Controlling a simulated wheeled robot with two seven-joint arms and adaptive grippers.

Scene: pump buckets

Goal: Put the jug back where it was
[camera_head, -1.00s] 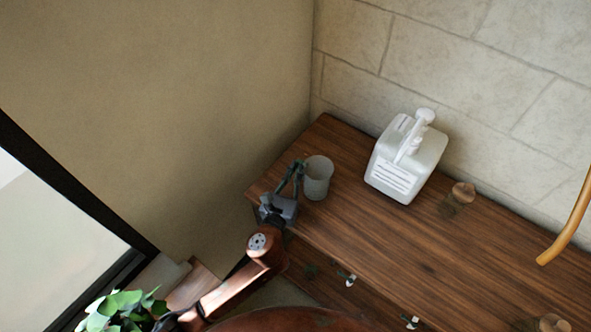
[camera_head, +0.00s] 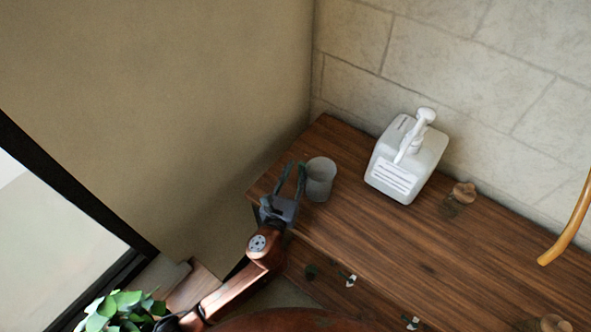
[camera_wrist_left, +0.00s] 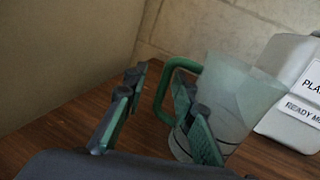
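The jug (camera_head: 320,180) is a pale, translucent cup-shaped vessel. It stands upright on the wooden cabinet top (camera_head: 400,240), near its left end. In the left wrist view the jug (camera_wrist_left: 238,98) shows a green handle on its left side. My left gripper (camera_head: 295,168) is just left of the jug. Its two fingers are spread apart and hold nothing. In the left wrist view the fingers of my left gripper (camera_wrist_left: 158,92) point toward the handle, and the right finger overlaps part of the jug. Whether that finger touches the jug I cannot tell. My right gripper is not in view.
A white pump canister (camera_head: 405,165) with a label stands right of the jug, near the stone wall. A small brown-topped jar (camera_head: 461,195) stands further right. An orange curved piece (camera_head: 568,225) hangs at the right edge. The cabinet's front middle is clear.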

